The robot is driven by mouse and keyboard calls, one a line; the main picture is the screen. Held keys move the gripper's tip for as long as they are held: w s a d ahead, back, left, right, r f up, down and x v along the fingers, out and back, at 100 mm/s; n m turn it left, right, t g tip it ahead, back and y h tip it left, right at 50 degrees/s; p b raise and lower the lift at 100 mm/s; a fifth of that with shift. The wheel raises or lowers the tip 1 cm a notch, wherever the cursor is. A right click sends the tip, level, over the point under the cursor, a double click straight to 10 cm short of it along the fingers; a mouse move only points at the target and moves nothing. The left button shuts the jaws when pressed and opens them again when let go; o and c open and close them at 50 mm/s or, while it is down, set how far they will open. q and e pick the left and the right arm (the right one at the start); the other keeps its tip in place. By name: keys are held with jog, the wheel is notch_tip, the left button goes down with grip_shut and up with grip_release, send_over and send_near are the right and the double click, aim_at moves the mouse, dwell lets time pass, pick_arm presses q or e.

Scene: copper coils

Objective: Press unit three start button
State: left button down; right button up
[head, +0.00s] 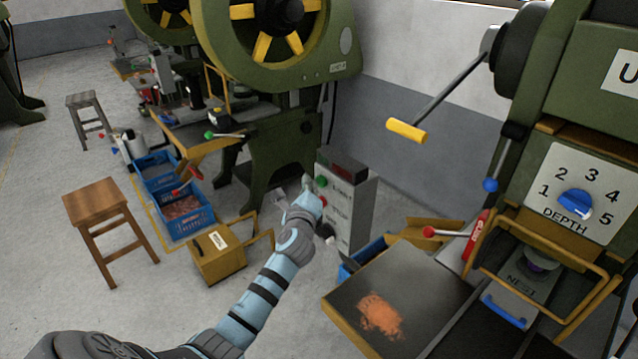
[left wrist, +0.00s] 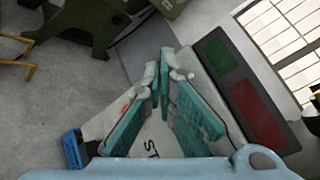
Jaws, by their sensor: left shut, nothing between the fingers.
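A grey control box (head: 356,213) stands in the middle of the head view, with a green button (head: 321,182) and lettering for start and stop on its front. My left gripper (head: 307,186) is shut and empty, its tips just left of the green button; I cannot tell whether they touch. In the left wrist view the shut fingers (left wrist: 160,75) lie over the box face (left wrist: 118,122), hiding much of it; the letters "ST" and a bit of red show. No unit number is readable on the box. My right gripper is not in view.
A green press with a depth dial (head: 575,203) and yellow-handled crank (head: 407,131) stands at right, beside a table with copper-coloured material (head: 380,314). Another green press (head: 270,60) stands behind. A stool (head: 96,205), blue crates (head: 185,215) and a yellow box (head: 215,258) are at left.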

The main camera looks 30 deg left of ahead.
pick_arm(q)
jog(key=shift+w+d, duration=0.15)
jog(key=shift+w, duration=0.3)
dwell(0.4)
dwell(0.3)
jog(key=shift+s+a+p, duration=0.25)
jog(key=shift+s+p, duration=0.25)
jog(key=shift+s, duration=0.35)
jog(key=s, duration=0.1)
jog(key=s+a+p, duration=0.1)
jog(key=s, duration=0.1)
jog(key=s+p, duration=0.1)
jog(key=shift+s+a, duration=0.25)
jog(key=shift+s, duration=0.15)
dwell(0.4)
